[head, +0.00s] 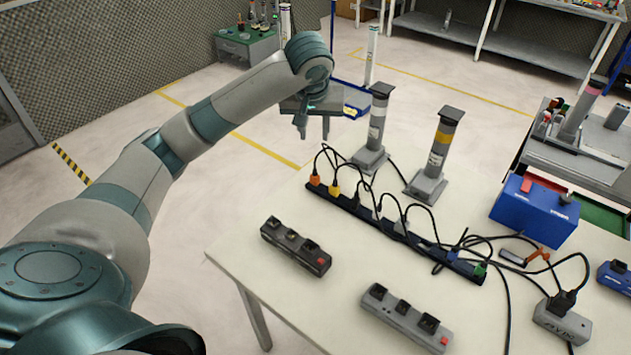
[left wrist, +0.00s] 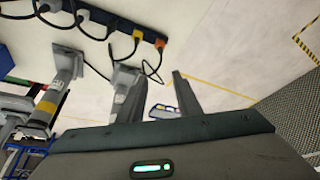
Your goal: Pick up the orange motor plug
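The orange motor plug (head: 314,180) sits at the left end of a long black power strip (head: 345,203) on the white table. It also shows in the left wrist view (left wrist: 160,43), at the strip's near end. A yellow plug (head: 333,189) is beside it. My left gripper (head: 313,133) hangs in the air beyond the table's left edge, apart from the orange plug. Its two fingers are spread and nothing is between them. They also show in the left wrist view (left wrist: 152,82). My right gripper is in neither view.
Two grey posts (head: 376,125) (head: 438,150) stand behind the strip. Black cables loop over the strip. Two grey socket blocks (head: 296,246) (head: 405,318) lie in front, and a blue box (head: 534,212) stands at right. The table's left front is clear.

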